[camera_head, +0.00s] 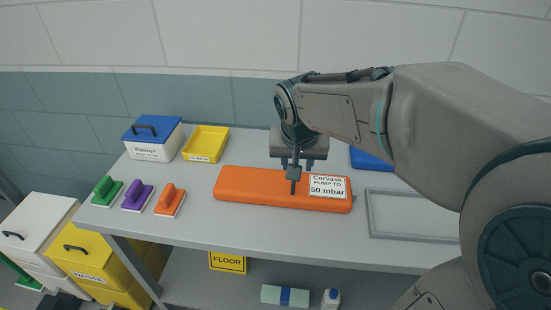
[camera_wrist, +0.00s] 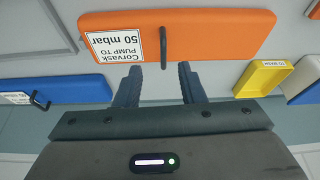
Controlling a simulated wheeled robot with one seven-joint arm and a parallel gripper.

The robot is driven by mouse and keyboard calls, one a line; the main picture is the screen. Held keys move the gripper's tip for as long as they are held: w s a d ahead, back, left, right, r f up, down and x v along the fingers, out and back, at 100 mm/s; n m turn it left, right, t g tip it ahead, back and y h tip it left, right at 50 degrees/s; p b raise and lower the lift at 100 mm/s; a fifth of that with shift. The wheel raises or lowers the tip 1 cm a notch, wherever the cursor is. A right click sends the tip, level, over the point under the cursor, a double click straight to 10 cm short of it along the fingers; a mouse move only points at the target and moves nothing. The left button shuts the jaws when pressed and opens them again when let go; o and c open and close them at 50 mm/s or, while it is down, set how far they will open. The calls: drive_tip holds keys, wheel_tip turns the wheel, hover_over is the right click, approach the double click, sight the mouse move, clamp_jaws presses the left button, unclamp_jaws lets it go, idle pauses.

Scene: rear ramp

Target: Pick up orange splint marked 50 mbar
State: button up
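The orange splint (camera_head: 250,188) lies flat on the grey table, with a white label reading "Corvask PUMP TO 50 mbar" near its right end. In the wrist view the splint (camera_wrist: 225,32) fills the top, its label upside down. A dark upright handle (camera_wrist: 163,48) stands on it beside the label. My gripper (camera_head: 293,180) is over the splint, pointing down, left of the label. In the wrist view my gripper (camera_wrist: 159,76) is open and empty. The handle appears between and beyond the fingertips; I cannot tell the exact gap.
A blue splint (camera_head: 370,159) lies behind my arm. An empty grey frame (camera_head: 411,237) is at the right. A yellow tray (camera_head: 206,144) and a blue-lidded box (camera_head: 151,140) stand at the back left. Green, purple and orange brushes (camera_head: 170,199) sit at the left edge.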

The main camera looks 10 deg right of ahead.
drive_tip(key=w+r, duration=0.1)
drive_tip(key=w, duration=0.2)
approach(286, 183)
drive_tip(key=shift+w+d+r+m+p, duration=0.15)
drive_tip(key=shift+w+d+m+p, duration=0.2)
drive_tip(key=shift+d, duration=0.4)
drive_tip(key=shift+d+p+x, duration=0.2)
drive_tip(key=shift+p+x, duration=0.1)
drive_tip(key=shift+x, duration=1.05)
drive_tip(key=shift+d+p+x, duration=0.25)
drive_tip(key=shift+p+x, duration=0.05)
drive_tip(key=shift+x, duration=1.05)
drive_tip(key=shift+w+f, duration=0.1)
drive_tip(key=shift+f, duration=0.4)
drive_tip(key=shift+c, duration=0.4)
clamp_jaws()
drive_tip(key=shift+r+t, duration=0.1)
drive_tip(key=shift+t, duration=0.2)
